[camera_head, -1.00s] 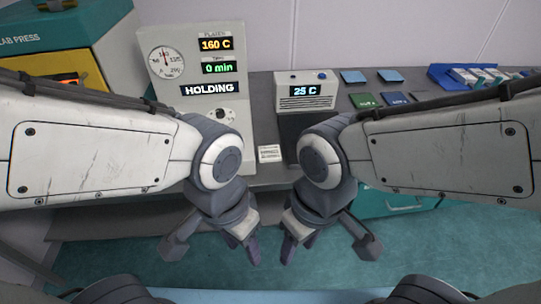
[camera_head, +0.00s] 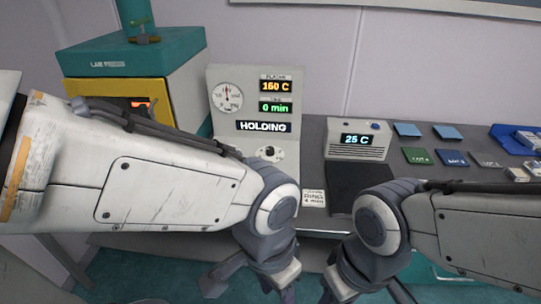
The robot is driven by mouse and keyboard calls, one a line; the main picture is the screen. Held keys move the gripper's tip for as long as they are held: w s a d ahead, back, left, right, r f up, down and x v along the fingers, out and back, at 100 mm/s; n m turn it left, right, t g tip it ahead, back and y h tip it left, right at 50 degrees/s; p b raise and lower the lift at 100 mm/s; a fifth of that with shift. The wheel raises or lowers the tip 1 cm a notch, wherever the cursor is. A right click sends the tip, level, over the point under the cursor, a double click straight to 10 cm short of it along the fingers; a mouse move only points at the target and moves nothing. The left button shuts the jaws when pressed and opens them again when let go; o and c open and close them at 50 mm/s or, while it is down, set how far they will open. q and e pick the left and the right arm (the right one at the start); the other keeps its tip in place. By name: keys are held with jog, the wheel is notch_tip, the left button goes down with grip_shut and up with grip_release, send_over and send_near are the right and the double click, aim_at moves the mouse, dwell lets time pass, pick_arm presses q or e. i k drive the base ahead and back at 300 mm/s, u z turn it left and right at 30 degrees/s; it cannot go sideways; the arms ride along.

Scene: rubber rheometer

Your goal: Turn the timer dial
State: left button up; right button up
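The timer dial (camera_head: 269,153) is a small dark knob on a white round plate, low on the light grey control panel (camera_head: 222,128). The panel shows 160 C, a green timer display (camera_head: 275,107) reading 0 min, and HOLDING. My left gripper (camera_head: 276,297) hangs below and in front of the panel, clear of the dial, and its fingertips are cut off by the lower frame edge. My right gripper (camera_head: 340,297) hangs to its right, also partly cut off. Neither gripper touches the dial. I cannot tell how far either one is open.
The teal and yellow lab press (camera_head: 135,65) stands left of the panel, partly behind my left arm. A small unit reading 25 C (camera_head: 357,140) stands to the right. A white note card (camera_head: 314,198) lies on the bench. Coloured squares and a blue tray (camera_head: 510,139) lie farther right.

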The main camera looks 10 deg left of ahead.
aim_at(269, 150)
jog(key=k, duration=0.6)
jog(key=z, duration=0.6)
jog(key=i, duration=1.5)
jog(key=u, duration=0.35)
